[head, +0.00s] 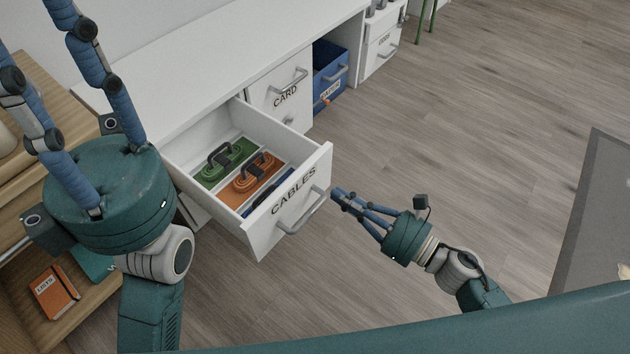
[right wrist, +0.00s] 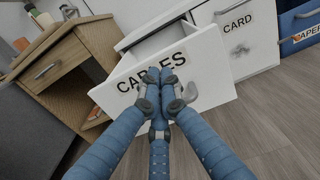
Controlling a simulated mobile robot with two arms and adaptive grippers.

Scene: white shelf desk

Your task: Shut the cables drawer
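The cables drawer (head: 321,166) is a white drawer labelled CABLES, pulled well out of the white desk. It has a grey bar handle (head: 304,212) on its front. Green and orange cable holders (head: 252,180) lie inside, with a dark blue thing partly hidden behind the front. My right gripper (head: 337,193) has its fingers together, pointing at the drawer front near its right edge and handle. In the right wrist view the fingertips (right wrist: 160,76) cover part of the label; whether they touch cannot be told. My left gripper (head: 38,42) is at the upper left, its fingers spread and empty.
The closed card drawer (head: 262,92) sits beside the open one. A blue paper bin (head: 328,68) stands farther along the desk. A wooden shelf (head: 60,325) with an orange book (head: 54,292) is at lower left. The floor (head: 440,130) on the right is clear; a grey mat (head: 600,200) lies beyond.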

